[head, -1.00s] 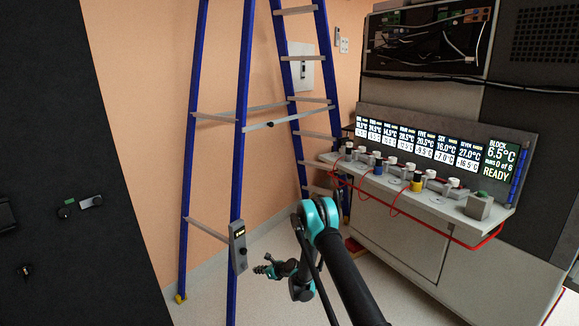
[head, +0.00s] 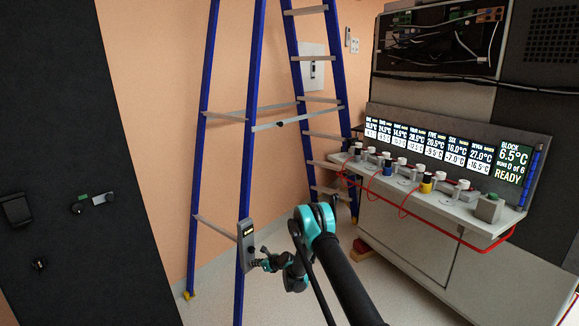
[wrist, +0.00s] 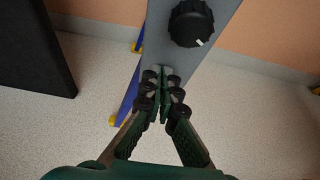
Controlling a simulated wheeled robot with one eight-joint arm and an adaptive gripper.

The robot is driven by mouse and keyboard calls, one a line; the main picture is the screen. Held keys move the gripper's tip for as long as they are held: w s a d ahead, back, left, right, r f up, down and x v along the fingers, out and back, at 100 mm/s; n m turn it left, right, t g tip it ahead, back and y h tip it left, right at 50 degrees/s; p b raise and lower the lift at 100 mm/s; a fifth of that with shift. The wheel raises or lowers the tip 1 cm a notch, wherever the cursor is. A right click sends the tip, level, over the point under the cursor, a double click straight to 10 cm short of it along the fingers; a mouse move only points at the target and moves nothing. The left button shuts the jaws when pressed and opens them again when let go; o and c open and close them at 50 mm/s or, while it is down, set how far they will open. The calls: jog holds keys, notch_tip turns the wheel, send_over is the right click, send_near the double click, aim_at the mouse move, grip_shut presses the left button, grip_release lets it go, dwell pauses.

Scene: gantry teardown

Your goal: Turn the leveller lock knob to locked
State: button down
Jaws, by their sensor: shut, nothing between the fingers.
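The leveller lock knob (wrist: 191,23) is a black ribbed dial with a white mark, which points to the lower right in the wrist view. It sits on a grey plate (wrist: 153,52) on the ladder leg. In the head view my gripper (head: 257,263) is beside the unit's lower end. Contact cannot be told.
The blue stepladder (head: 256,110) stands against the orange wall. A dark panel (head: 70,150) is at the left. A bench with displays (head: 445,205) and red cables is at the right. Pale floor (wrist: 235,120) is open around the ladder foot.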

jog(key=shift+w+f, duration=0.15)
jog(key=shift+f, duration=0.1)
dwell(0.9)
jog(key=shift+w+d, duration=0.7)
jog(key=shift+w, duration=0.1)
jog(key=shift+r, duration=0.15)
dwell(0.3)
jog(key=shift+s+d+r, duration=0.1)
jog(key=shift+s+d, duration=0.8)
jog(key=shift+d, duration=0.3)
jog(key=shift+s+d+r, duration=0.1)
jog(key=shift+s+d, duration=0.8)
jog(key=shift+d, duration=0.25)
